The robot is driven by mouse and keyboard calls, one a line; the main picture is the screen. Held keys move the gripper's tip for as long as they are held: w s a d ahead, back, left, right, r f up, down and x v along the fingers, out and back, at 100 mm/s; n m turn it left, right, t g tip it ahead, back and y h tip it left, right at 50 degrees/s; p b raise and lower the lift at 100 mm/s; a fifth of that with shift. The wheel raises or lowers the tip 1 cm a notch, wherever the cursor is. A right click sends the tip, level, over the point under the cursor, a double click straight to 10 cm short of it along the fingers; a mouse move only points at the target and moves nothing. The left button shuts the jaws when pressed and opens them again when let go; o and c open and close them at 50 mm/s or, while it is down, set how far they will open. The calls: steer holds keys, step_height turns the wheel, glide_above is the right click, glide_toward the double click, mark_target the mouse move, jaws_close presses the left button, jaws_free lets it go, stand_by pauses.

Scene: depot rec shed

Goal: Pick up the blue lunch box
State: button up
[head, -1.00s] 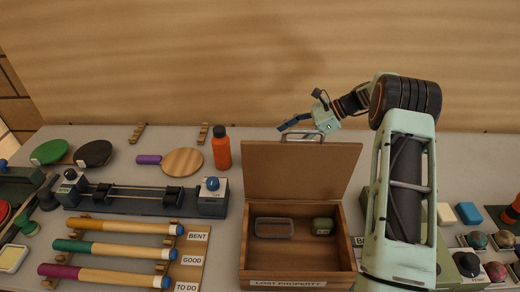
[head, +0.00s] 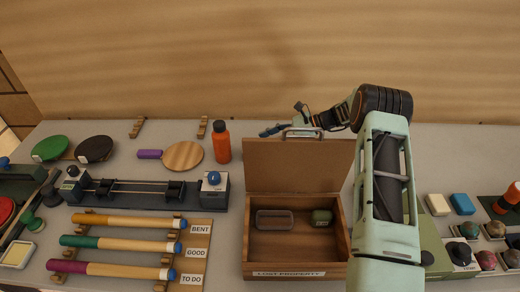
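No object is clearly recognisable as a blue lunch box. A grey, rounded rectangular container (head: 275,220) with a pale rim lies in the left part of the open wooden lost property box (head: 288,272). A small blue block (head: 462,204) lies on the table at the right, beside a cream block.
An orange bottle (head: 221,142) stands left of the lid. Paddles, a rod fixture and several rolled handles fill the left side. Several balls sit at the right.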

steer(key=shift+x, duration=1.2)
steer(key=shift+c, duration=0.6)
steer(key=c, duration=1)
steer(key=shift+c, duration=1.1)
steer(key=shift+r, duration=0.15)
